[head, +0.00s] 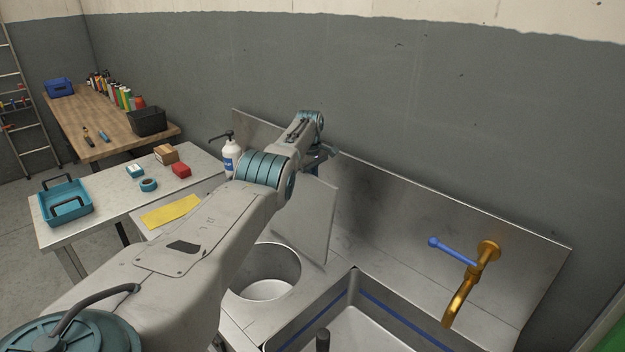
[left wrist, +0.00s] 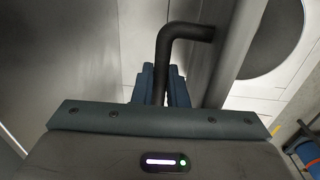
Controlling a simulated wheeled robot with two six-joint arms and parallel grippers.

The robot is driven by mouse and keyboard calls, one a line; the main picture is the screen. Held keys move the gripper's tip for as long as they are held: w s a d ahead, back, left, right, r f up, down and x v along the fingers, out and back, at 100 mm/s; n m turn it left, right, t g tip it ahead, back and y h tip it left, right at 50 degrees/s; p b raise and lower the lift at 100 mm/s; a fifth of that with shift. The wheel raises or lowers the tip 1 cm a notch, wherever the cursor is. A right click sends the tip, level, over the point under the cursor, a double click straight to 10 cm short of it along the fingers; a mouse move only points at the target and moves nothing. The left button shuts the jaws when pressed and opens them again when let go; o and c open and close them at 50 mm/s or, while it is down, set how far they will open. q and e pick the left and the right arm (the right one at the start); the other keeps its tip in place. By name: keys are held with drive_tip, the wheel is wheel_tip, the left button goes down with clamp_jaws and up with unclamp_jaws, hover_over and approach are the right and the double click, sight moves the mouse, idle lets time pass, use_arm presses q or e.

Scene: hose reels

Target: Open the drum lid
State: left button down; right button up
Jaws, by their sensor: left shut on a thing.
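The drum lid (head: 305,225) is a flat grey plate, raised steeply on edge behind the round drum opening (head: 268,288) in the steel counter. The opening is uncovered. My left gripper (head: 322,155) is at the lid's upper edge. In the left wrist view, my left gripper (left wrist: 163,88) is shut on a black bent handle (left wrist: 184,34) beside the lid's edge (left wrist: 236,45). The round opening (left wrist: 275,38) also shows there at upper right. In the head view, my arm hides the handle and part of the lid. My right gripper is not in view.
A sink (head: 335,325) and a brass tap (head: 460,300) with a blue lever lie right of the opening. A steel backsplash (head: 400,215) stands behind. A pump bottle (head: 230,160) stands left of the arm. A side table (head: 110,195) holds several small items.

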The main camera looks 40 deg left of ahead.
use_arm(q)
drive_tip(key=shift+s+f, duration=0.1)
drive_tip(key=shift+f, duration=0.1)
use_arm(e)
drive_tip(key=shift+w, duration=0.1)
use_arm(q)
drive_tip(key=c, duration=1.6)
unclamp_jaws()
drive_tip(key=shift+o, duration=0.2)
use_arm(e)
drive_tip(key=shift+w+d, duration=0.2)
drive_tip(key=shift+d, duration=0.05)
use_arm(q)
drive_tip(key=shift+r, duration=0.1)
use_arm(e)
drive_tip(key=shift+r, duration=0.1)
